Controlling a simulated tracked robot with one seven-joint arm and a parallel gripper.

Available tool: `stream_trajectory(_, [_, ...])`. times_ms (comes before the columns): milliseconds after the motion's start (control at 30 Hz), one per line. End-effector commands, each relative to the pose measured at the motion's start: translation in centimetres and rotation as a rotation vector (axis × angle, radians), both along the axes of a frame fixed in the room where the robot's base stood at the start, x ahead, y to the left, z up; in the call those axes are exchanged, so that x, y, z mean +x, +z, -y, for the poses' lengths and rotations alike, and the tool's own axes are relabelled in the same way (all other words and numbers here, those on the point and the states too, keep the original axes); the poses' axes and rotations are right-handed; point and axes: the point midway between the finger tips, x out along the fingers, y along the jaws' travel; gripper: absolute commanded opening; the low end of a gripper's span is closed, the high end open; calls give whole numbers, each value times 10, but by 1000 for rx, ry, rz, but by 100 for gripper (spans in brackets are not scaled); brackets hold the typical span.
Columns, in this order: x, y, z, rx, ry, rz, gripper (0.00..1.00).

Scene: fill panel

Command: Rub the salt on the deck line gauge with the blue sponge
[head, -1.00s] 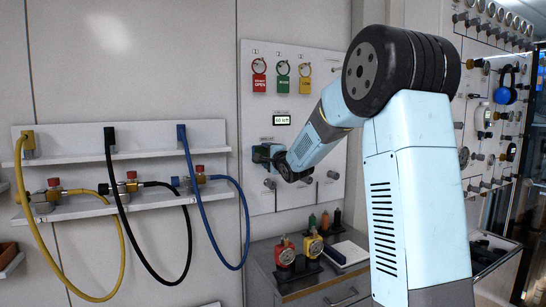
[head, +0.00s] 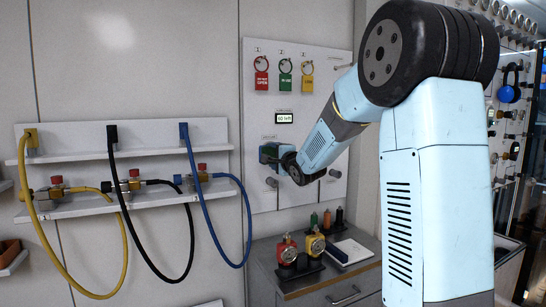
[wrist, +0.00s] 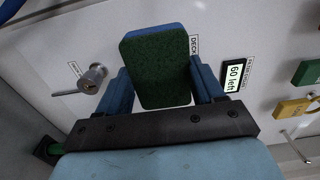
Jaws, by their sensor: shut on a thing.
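My gripper (wrist: 163,88) is shut on the sponge (wrist: 158,70), which has a dark green face and blue edges. The green face is toward the wrist camera. The sponge is held in front of the white panel, beside a partly covered label (wrist: 194,45) that begins with "DECK". The gauge and any salt on it are hidden behind the sponge. I cannot tell whether the sponge touches the panel. In the head view my gripper (head: 274,155) is at the panel's lower left, with little of the sponge showing. A small display (wrist: 235,75) reads "60 left"; it also shows in the head view (head: 284,118).
Red, green and yellow tags (head: 284,80) hang above the display. A knob or lock (wrist: 92,78) sticks out beside the sponge. Yellow, black and blue hoses (head: 235,215) hang at left. A grey cabinet (head: 330,292) bearing red and yellow items stands below the panel.

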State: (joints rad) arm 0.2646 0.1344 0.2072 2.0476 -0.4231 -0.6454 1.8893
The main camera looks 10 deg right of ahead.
Motion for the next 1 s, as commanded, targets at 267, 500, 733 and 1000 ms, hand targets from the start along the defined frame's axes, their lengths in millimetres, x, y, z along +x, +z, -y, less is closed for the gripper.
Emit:
stream_trajectory(267, [-11, 0, 2, -1, 0, 0, 43])
stream_trajectory(500, [-11, 0, 3, -1, 0, 0, 43])
stream_trajectory(733, [-22, 0, 5, -2, -1, 0, 43])
stream_trajectory(1000, [-39, 0, 9, 0, -1, -1, 43])
